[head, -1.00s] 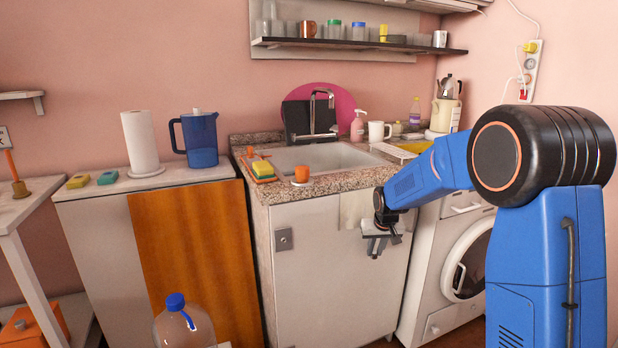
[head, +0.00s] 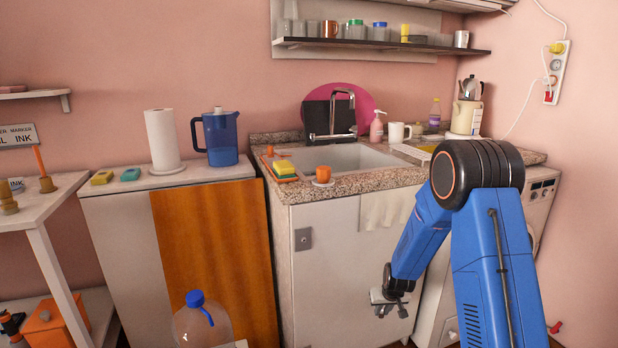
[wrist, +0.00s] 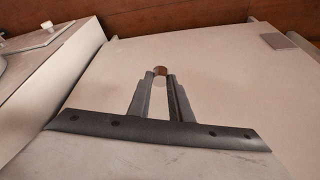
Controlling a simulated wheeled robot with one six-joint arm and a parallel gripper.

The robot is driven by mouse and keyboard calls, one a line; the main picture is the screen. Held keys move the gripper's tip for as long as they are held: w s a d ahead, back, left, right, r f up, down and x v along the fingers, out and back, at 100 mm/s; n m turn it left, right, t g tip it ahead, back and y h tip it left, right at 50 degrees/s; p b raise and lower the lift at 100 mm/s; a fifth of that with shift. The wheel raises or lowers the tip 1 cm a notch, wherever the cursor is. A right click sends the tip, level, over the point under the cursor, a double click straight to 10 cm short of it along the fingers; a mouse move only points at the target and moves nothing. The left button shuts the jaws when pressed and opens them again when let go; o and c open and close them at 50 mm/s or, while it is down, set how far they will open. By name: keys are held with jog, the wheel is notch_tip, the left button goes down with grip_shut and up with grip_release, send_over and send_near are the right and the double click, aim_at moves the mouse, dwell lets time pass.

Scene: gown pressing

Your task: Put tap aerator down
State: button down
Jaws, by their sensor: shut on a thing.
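My gripper (wrist: 160,80) shows in the wrist view with its two dark fingers close together. It is shut on a small, round brown and pale piece, the tap aerator (wrist: 160,71), held at the fingertips. In the head view my gripper (head: 389,304) hangs low in front of the white sink cabinet (head: 340,270), below the counter edge. The aerator is too small to make out there. The tap (head: 333,115) stands behind the sink basin (head: 345,157).
The granite counter (head: 345,186) holds a sponge (head: 285,168), an orange-topped item (head: 323,173) and a white mug (head: 398,132). A blue jug (head: 221,140) and paper roll (head: 162,140) stand on the left cabinet. A bottle (head: 203,325) stands low in front.

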jog(key=shift+s+a+f, duration=0.15)
jog(key=shift+s+f, duration=0.1)
jog(key=shift+f, duration=0.45)
jog(key=shift+s+a+f, duration=0.15)
jog(key=shift+s+f, duration=0.1)
jog(key=shift+f, duration=0.4)
jog(key=shift+s+f, duration=0.1)
jog(key=shift+f, duration=0.1)
jog(key=s+a+f, duration=0.1)
jog(key=s+f, duration=0.2)
jog(key=f, duration=0.2)
jog(key=shift+f, duration=0.35)
